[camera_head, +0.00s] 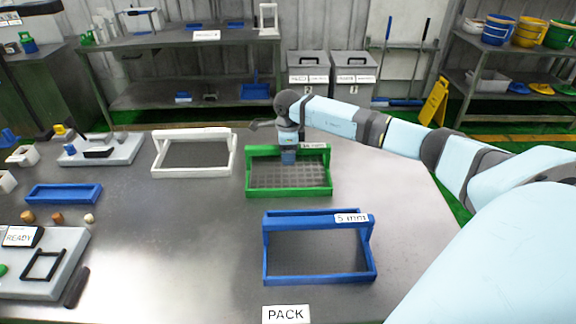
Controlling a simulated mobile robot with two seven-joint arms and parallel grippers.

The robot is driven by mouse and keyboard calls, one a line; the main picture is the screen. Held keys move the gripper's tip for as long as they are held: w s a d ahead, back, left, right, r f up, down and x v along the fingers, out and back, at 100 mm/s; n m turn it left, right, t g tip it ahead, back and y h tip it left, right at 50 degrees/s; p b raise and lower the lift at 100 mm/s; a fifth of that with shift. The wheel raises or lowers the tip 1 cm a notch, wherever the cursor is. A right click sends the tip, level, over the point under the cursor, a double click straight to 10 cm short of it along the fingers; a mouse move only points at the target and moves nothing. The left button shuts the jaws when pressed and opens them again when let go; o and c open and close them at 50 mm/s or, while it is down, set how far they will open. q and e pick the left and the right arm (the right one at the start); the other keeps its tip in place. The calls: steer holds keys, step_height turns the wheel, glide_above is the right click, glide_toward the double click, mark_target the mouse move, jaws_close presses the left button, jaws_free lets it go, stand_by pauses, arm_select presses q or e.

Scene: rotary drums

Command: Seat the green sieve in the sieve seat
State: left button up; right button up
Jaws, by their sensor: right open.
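The green sieve (290,191) lies on the grey table, right of centre, with a mesh floor and a raised bar with a white label along its far side. My right gripper (288,160) points down at the middle of that far bar, and its jaws are open. The fingertips are small here, and I cannot tell whether they touch the bar. My left gripper is not in view. No part is clearly marked as the sieve seat. A black square frame (62,265) stands on a grey base at the lower left, beside a READY sign.
A blue sieve (319,278) marked 5 mm lies nearer, and a white sieve (156,159) lies to the left. A shallow blue frame (64,201) and several small balls lie farther left. A PACK sign (286,314) is at the front. The table's middle left is clear.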

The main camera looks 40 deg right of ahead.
jaws_close()
stand_by(0.4)
steer(key=shift+r, duration=0.15)
step_height(320, 180, up, 20)
steer(key=b, duration=0.1)
stand_by(0.3)
